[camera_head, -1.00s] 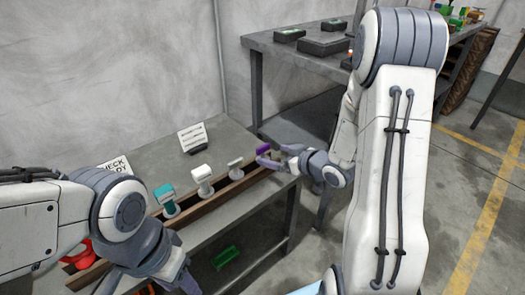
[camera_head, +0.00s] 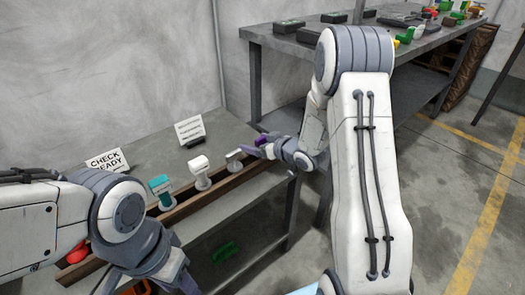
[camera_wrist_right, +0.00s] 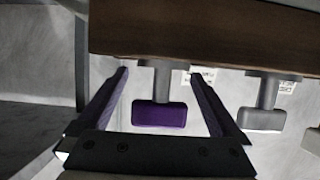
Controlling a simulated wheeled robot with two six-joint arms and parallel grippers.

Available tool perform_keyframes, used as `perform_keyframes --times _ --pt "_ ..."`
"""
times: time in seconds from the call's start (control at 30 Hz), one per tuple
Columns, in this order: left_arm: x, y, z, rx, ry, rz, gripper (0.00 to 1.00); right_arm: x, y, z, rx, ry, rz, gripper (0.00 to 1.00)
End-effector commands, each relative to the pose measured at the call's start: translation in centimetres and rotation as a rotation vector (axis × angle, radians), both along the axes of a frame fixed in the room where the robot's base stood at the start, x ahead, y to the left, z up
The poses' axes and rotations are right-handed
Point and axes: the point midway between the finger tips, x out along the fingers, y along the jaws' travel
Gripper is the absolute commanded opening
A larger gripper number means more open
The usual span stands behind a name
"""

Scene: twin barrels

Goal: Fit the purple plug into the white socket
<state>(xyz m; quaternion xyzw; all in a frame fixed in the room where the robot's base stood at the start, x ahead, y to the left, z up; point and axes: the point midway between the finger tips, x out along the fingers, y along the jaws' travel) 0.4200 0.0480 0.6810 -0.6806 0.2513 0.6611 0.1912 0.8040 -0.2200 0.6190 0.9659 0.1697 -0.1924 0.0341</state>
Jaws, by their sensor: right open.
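The purple plug (camera_head: 262,140) stands at the right end of a brown rail on the grey bench. In the right wrist view the purple plug (camera_wrist_right: 160,115) has a wide purple block on a grey stem. My right gripper (camera_wrist_right: 159,76) is open, with one finger on each side of the plug and gaps on both sides. In the head view my right gripper (camera_head: 254,150) partly overlaps the plug. A white piece (camera_head: 199,164) stands farther left on the rail; I cannot tell whether it is the white socket. My left arm is at lower left; its finger opening is unclear.
A grey piece (camera_head: 234,155) stands between the white piece and the plug, and a teal piece (camera_head: 160,187) farther left. A red item (camera_head: 76,250) is near my left arm. Two signs stand behind, one reading "CHECK READY" (camera_head: 107,161). A second table (camera_head: 300,44) is at the back.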

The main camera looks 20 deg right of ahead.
Motion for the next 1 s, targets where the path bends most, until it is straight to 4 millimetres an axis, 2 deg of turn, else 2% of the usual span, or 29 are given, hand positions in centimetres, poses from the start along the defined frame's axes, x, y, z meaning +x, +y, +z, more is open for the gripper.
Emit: perform_keyframes --times 0.17,0.2,0.27,0.3,0.43,0.77,1.0 --pt "0.0 0.0 0.1 0.0 0.0 0.0 0.5 0.0 0.0 0.0 0.0 0.0 0.0 1.0" --pt "0.0 0.0 0.1 0.0 0.0 0.0 0.5 0.0 0.0 0.0 0.0 0.0 0.0 0.92" --pt "0.0 0.0 0.1 0.0 0.0 0.0 0.5 0.0 0.0 0.1 0.0 0.0 0.0 0.69" --pt "0.0 0.0 0.1 0.0 0.0 0.0 0.5 0.0 0.0 0.1 0.0 0.0 0.0 0.54" --pt "0.0 0.0 0.1 0.0 0.0 0.0 0.5 0.0 0.0 0.1 0.0 0.0 0.0 0.04" --pt "0.0 0.0 0.3 0.0 0.0 0.0 0.5 0.0 0.0 0.6 0.001 -0.002 0.0 0.04" --pt "0.0 0.0 2.0 0.0 0.0 0.0 0.5 0.0 0.0 3.7 -0.001 -0.005 0.001 0.04"
